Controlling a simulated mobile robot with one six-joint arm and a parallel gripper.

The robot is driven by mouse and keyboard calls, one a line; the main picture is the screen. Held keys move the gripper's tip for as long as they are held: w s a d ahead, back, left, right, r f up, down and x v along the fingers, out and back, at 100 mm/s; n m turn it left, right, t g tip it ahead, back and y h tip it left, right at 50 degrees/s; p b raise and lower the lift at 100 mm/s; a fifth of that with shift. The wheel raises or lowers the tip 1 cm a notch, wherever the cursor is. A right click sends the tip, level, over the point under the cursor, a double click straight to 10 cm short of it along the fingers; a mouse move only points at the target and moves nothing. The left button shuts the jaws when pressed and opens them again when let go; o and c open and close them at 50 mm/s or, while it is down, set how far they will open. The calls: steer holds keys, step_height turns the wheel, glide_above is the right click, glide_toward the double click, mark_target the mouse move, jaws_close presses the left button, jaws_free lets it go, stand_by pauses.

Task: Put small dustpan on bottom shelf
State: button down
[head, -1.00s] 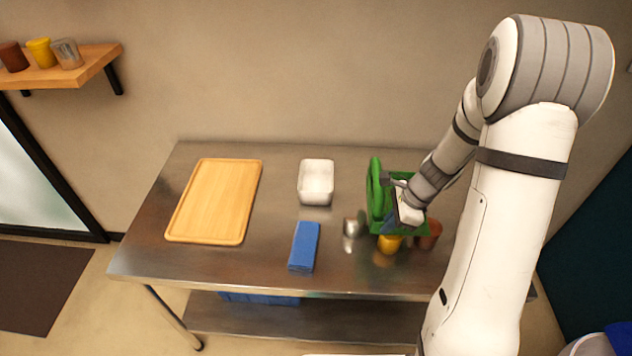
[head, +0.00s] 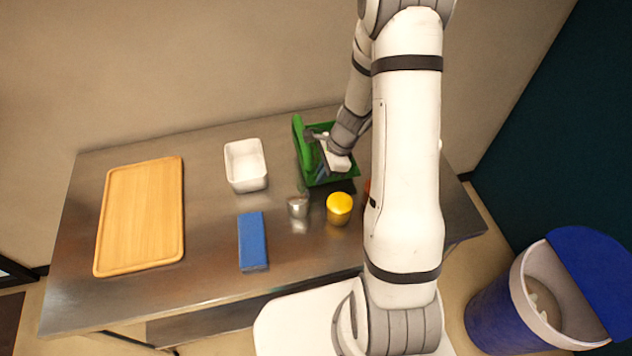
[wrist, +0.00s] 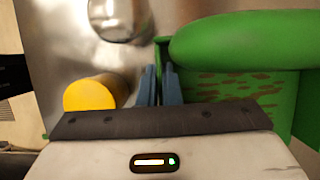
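The small dustpan (head: 328,175) is green, with a thick upright handle, and is over the back right of the metal table. In the wrist view, the dustpan (wrist: 235,40) fills the right side, with brown flecks inside its pan. My gripper (head: 321,157) is at the dustpan; in the wrist view its blue fingers (wrist: 159,75) are nearly together on the green edge beside the handle. It looks shut on the dustpan. Contact between dustpan and table is hard to tell. The bottom shelf (head: 205,325) shows partly below the table's front edge.
A yellow cup (head: 339,208) and a metal cup (head: 298,207) stand in front of the dustpan; a reddish cup is mostly hidden by my arm. A white dish (head: 246,166), blue block (head: 252,241) and wooden board (head: 140,215) are left. A blue bin (head: 525,295) stands right.

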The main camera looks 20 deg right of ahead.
steer(key=shift+s+f, duration=0.1)
steer(key=shift+f, duration=2)
steer(key=shift+f, duration=0.1)
steer(key=c, duration=2.1)
jaws_free()
steer(key=shift+f, duration=0.15)
steer(key=o, duration=0.5)
